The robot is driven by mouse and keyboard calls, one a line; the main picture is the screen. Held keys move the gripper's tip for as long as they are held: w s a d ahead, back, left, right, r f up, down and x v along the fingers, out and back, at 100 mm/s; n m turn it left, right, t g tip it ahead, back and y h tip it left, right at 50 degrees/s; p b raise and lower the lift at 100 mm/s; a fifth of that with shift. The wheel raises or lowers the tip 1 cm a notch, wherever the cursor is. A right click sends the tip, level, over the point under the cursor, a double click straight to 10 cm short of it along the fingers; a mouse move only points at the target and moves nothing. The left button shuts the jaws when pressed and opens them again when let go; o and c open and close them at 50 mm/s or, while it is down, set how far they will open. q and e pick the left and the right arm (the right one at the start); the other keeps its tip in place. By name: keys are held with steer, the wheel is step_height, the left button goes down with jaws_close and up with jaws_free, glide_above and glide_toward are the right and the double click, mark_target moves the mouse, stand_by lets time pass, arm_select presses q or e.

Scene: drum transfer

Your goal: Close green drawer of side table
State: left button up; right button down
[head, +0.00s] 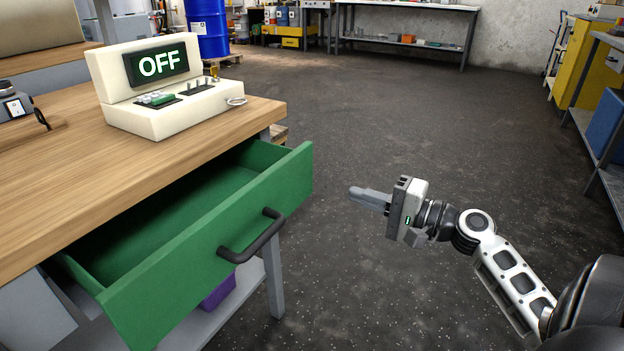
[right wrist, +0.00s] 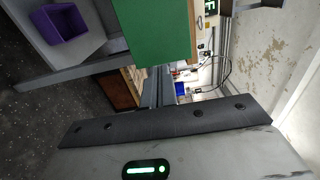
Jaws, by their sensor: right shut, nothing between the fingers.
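The green drawer (head: 205,262) of the side table (head: 158,160) is pulled out, and its inside looks empty. A dark bar handle (head: 253,238) is on its front. My right gripper (head: 352,194) is shut and empty, to the right of the drawer front and apart from it, pointing left. My left gripper is in neither view.
A cream control box (head: 165,95) reading OFF stands on the tabletop. A purple bin (head: 218,291) sits on the shelf below the drawer. A blue barrel (head: 208,28) stands at the back. The dark floor (head: 400,120) around my right gripper is clear.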

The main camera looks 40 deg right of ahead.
mark_target(303, 177)
steer(key=x, duration=1)
steer(key=shift+w, duration=0.1)
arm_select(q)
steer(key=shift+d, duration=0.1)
